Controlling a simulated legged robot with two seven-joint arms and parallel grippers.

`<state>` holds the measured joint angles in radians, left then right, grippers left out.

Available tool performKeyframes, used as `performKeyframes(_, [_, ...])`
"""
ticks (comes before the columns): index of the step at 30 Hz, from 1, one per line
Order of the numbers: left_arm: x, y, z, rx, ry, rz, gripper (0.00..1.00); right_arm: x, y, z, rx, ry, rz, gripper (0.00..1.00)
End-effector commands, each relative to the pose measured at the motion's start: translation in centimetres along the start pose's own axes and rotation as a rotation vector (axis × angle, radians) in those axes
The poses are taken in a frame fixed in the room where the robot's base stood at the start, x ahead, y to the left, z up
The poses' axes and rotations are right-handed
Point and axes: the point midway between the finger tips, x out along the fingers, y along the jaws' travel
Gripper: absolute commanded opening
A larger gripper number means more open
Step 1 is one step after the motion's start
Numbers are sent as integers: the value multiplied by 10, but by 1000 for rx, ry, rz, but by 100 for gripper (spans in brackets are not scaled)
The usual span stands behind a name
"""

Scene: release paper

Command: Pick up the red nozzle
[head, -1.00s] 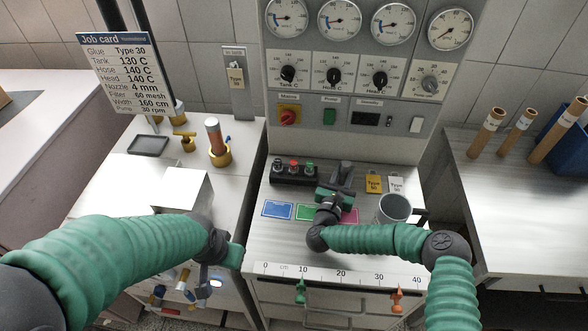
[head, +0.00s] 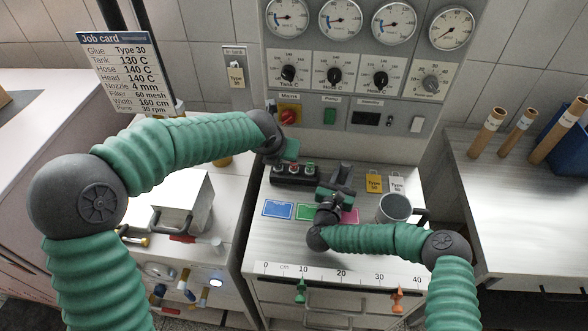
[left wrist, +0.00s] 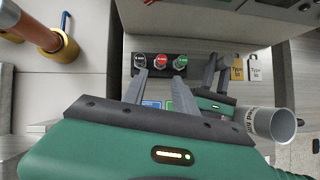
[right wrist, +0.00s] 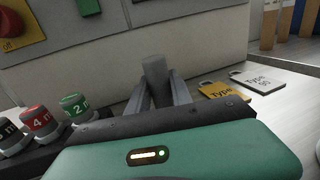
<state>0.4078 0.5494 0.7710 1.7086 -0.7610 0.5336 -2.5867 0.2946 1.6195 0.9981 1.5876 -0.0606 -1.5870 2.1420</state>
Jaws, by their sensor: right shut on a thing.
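The red nozzle (head: 294,168) stands in the dark nozzle rack (head: 297,180), between a black and a green one. It also shows in the left wrist view (left wrist: 160,61) and, marked 4 m, in the right wrist view (right wrist: 40,119).
The control panel (head: 350,75) rises behind the rack. A grey mug (head: 393,209) and yellow and white tags (head: 374,183) are on the right of the worktop. Coloured cards (head: 278,210) lie in front of the rack. A white box (head: 182,200) is at left.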

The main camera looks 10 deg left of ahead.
Motion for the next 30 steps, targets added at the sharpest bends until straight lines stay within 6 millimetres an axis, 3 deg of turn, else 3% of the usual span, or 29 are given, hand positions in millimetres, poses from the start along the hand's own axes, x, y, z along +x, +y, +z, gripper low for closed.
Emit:
performKeyframes(6, [45,-2,0,11,2,-3,34,0,0,0,-1,1,0,0])
performKeyframes(13, [74,-2,1,8,2,-2,34,0,0,0,-1,1,0,0])
performKeyframes(18, [106,-4,4,6,3,-2,34,0,0,0,-1,1,0,0])
performKeyframes(21, [115,-4,4,7,1,-1,34,0,0,0,-1,1,0,0])
performKeyframes(27, [116,-3,5,7,-1,0,34,-1,0,0,-1,1,0,0])
performKeyframes(30, [116,-3,5,7,0,0,22,-1,0,0,-1,1,0,0])
